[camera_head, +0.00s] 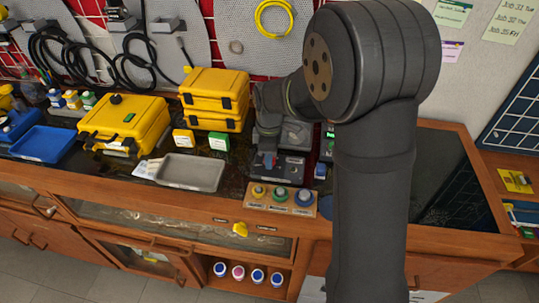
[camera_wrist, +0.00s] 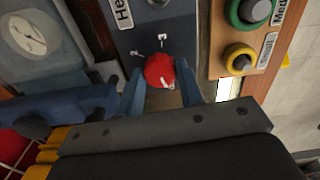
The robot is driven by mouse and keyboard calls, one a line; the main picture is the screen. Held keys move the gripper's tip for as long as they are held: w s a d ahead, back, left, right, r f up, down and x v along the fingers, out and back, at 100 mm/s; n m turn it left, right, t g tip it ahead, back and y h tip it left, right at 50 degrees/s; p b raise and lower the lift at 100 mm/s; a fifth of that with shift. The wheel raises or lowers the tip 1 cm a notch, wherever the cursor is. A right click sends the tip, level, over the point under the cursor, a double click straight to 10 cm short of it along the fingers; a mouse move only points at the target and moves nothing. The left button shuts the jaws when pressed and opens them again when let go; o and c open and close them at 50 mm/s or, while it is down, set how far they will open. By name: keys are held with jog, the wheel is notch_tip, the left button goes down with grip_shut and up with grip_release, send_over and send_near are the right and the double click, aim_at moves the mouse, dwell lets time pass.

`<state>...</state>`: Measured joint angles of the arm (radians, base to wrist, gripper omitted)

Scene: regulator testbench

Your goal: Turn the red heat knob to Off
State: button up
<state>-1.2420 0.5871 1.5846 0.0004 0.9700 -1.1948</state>
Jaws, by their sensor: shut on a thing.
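The red heat knob (camera_wrist: 160,70) sits on a dark panel (camera_wrist: 160,28) with part of a "Heat" label and small dial marks, of which a 3 can be read. My gripper (camera_wrist: 160,92) has its two blue-grey fingers on either side of the knob and is shut on it. A pale mark shows on the knob's lower right side. In the head view the regulator unit (camera_head: 286,166) stands on the bench, partly hidden by my arm, and a bit of red shows at its front.
A wooden board with several coloured rings (camera_head: 282,198) lies in front of the unit; its green ring (camera_wrist: 250,12) and yellow ring (camera_wrist: 240,58) are close by in the wrist view. A grey tray (camera_head: 190,172) and yellow cases (camera_head: 125,122) stand to the left.

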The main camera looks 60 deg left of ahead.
jog(key=shift+r, duration=0.1)
jog(key=o, duration=1)
notch_tip(320, 180, up, 17)
jog(key=shift+r, duration=0.2)
notch_tip(320, 180, down, 18)
jog(key=shift+r, duration=0.2)
dwell(0.5)
